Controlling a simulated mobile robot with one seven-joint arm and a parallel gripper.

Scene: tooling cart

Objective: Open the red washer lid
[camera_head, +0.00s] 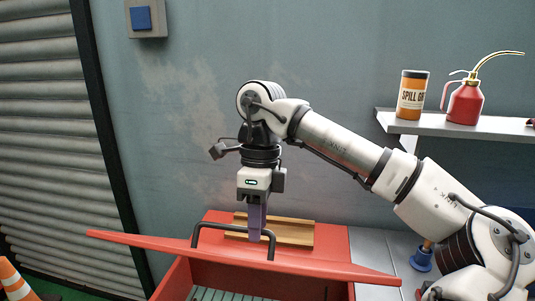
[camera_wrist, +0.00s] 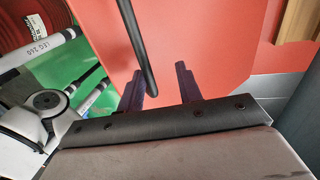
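The red washer lid (camera_head: 150,241) shows almost edge-on in the head view, as a long thin red slab above the open-looking washer tub (camera_head: 174,282). A dark bar handle (camera_head: 215,226) stands on the lid. My gripper (camera_head: 259,238) points down at the right part of this handle. In the wrist view, my gripper (camera_wrist: 161,88) has its two dark fingers apart. The handle (camera_wrist: 137,45) runs down between them, closer to the left finger, over a broad red surface (camera_wrist: 210,45). I cannot tell whether the left finger touches the handle.
A wooden block (camera_head: 290,233) lies on the red surface behind the lid. A shelf (camera_head: 455,124) at right holds an orange can (camera_head: 412,97) and a red oil can (camera_head: 464,103). A traffic cone (camera_head: 14,282) stands at lower left. A grey wall (camera_head: 190,130) rises behind.

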